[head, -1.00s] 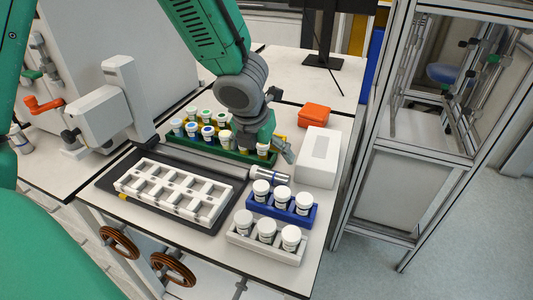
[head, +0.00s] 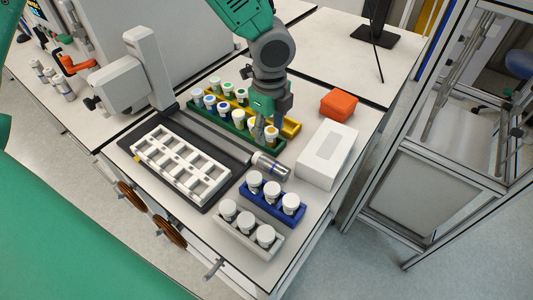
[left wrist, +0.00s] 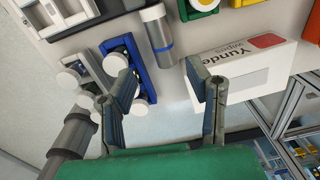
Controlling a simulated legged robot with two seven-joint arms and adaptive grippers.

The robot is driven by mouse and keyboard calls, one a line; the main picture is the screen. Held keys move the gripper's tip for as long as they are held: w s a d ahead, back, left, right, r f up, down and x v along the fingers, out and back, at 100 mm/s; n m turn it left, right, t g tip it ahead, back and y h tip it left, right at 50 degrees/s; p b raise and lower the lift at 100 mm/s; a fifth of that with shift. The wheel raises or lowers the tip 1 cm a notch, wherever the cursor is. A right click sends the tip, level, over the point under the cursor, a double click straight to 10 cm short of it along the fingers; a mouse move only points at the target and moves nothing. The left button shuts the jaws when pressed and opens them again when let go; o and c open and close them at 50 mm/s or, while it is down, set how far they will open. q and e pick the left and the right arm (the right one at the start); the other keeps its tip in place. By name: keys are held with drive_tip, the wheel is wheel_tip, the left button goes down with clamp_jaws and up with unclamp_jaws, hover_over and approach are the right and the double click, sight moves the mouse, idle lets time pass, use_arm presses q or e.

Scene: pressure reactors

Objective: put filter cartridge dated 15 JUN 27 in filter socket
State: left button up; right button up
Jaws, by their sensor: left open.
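My left gripper (head: 265,128) is open and empty, above the right end of the green rack (head: 235,131). In the left wrist view its two fingers (left wrist: 163,88) stand apart with bare white tabletop between them. A silver cylinder with a blue band (head: 270,166) lies on the table just in front of the gripper; it also shows in the left wrist view (left wrist: 160,38). White-capped containers stand in the blue rack (head: 271,206) and the pale grey rack (head: 248,237). Date labels are too small to read, so I cannot tell which is the 15 JUN 27 cartridge or identify the filter socket.
A white wipes box (head: 327,156) and an orange box (head: 338,105) are right of the gripper. A white slotted rack (head: 180,165) sits on a dark mat at left. A yellow rack (head: 290,127) stands behind the green one. A metal-framed enclosure (head: 415,165) is beyond the table's right edge.

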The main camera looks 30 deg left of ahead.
sight(271, 161)
use_arm(q)
drive_tip(key=shift+n, duration=0.4)
drive_tip(key=f, duration=0.8)
drive_tip(key=shift+d, duration=0.3)
wheel_tip(271, 161, down, 5)
drive_tip(key=shift+a+r+p, duration=0.1)
drive_tip(key=shift+a+p, duration=0.05)
drive_tip(key=shift+p, duration=0.5)
drive_tip(key=shift+w+f, duration=0.15)
drive_tip(key=shift+f, duration=0.35)
drive_tip(key=shift+r, duration=0.1)
clamp_jaws()
